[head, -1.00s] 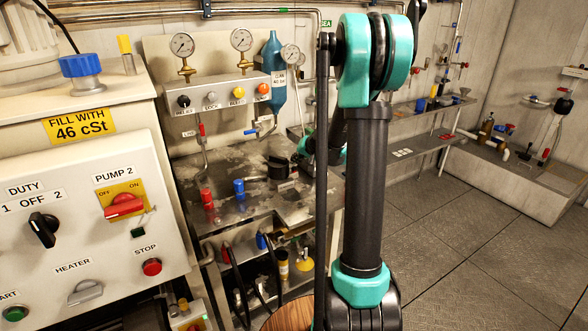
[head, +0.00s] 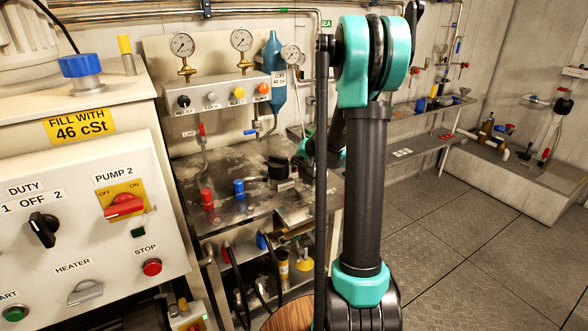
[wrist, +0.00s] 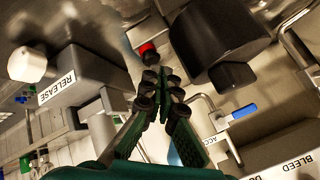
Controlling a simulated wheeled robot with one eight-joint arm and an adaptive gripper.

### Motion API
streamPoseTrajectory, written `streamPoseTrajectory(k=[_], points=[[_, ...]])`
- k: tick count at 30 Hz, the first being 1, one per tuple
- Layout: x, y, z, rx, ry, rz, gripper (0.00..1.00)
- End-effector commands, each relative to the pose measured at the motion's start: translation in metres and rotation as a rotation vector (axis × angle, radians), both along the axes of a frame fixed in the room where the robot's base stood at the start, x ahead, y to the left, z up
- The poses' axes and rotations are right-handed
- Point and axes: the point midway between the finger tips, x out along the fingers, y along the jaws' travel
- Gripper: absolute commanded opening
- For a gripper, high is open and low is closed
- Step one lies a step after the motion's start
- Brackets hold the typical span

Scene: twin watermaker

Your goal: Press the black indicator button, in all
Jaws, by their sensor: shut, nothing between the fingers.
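A small black round button (head: 184,101) sits at the left end of a row of coloured knobs on the grey panel (head: 215,90) in the head view. Its label is too small to read surely. My gripper (wrist: 167,78) is shut and empty in the wrist view, its dark fingertips together. In the head view my arm hides part of the bench, and my fingertips cannot be made out clearly.
A grey box labelled RELEASE (wrist: 75,78) and a red cap (wrist: 147,53) are near my gripper. A metal bench (head: 220,180) carries a red cap (head: 207,194) and a blue cap (head: 239,187). A control box (head: 90,190) stands left. The floor (head: 480,240) at right is clear.

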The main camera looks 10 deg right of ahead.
Motion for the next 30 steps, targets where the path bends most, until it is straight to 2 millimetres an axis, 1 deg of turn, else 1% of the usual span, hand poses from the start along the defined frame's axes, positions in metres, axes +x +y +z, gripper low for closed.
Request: streamPoseTrajectory(k=[23, 30], points=[[-0.0001, 0.0000, -0.0083, 0.000, 0.000, 0.000, 0.00], [-0.0002, 0.0002, -0.0081, 0.000, 0.001, 0.001, 0.00]])
